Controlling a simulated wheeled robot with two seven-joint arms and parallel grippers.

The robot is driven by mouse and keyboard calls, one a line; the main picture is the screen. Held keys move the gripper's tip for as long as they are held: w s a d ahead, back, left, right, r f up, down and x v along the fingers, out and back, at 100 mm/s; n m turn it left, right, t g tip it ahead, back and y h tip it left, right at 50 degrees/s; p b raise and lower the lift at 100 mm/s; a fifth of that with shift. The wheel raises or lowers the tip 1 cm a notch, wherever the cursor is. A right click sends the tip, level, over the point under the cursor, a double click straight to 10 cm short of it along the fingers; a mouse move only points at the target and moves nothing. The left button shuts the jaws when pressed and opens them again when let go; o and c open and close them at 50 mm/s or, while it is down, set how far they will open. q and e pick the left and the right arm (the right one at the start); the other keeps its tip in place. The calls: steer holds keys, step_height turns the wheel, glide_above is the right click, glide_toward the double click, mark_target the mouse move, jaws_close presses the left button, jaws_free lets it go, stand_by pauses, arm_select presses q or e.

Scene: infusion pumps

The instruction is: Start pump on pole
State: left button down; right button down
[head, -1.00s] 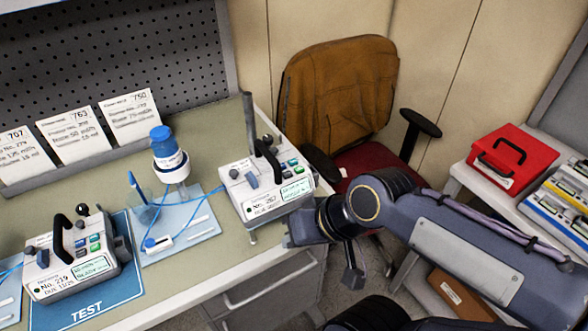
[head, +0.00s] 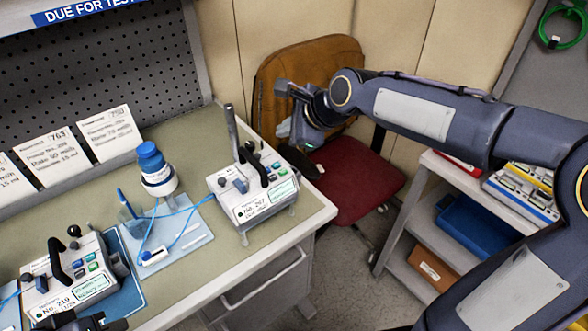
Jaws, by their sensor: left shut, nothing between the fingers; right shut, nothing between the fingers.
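The pump on the pole, labelled No. 267 (head: 236,214), stands at the bench's right corner, with a grey pole (head: 231,130) rising behind it. It is white with a black handle, coloured buttons and a lit pale green screen (head: 284,188), whose text is too small to read. My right gripper (head: 281,88) is shut and empty, raised in front of the chair back, behind and to the right of the pump and apart from it. My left gripper (head: 88,323) shows only as a dark part at the bottom left edge, below pump No. 219 (head: 66,297); it is shut.
A blue-capped bottle (head: 151,160) stands on a pale tray (head: 188,240) with blue tubing. Cards (head: 108,132) lean at the back. The chair (head: 350,185) stands right of the bench. A shelf unit (head: 400,210) holds a blue box (head: 475,226); my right arm crosses above it.

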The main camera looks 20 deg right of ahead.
steer(key=shift+f, duration=0.15)
steer(key=b, duration=0.7)
glide_above(277, 169)
steer(key=s+d, duration=0.2)
steer(key=s, duration=0.1)
step_height(277, 169, down, 8)
steer(key=shift+w+a+r, duration=0.1)
steer(key=shift+w+a, duration=0.05)
steer(key=shift+f+b, duration=0.3)
steer(key=shift+f, duration=0.1)
stand_by(0.9)
steer(key=shift+f, duration=0.4)
steer(key=shift+f+b, duration=0.45)
steer(key=shift+f, duration=0.05)
stand_by(0.5)
stand_by(0.4)
steer(key=shift+r+p, duration=0.9)
steer(key=shift+r, duration=0.05)
steer(key=shift+r, duration=0.1)
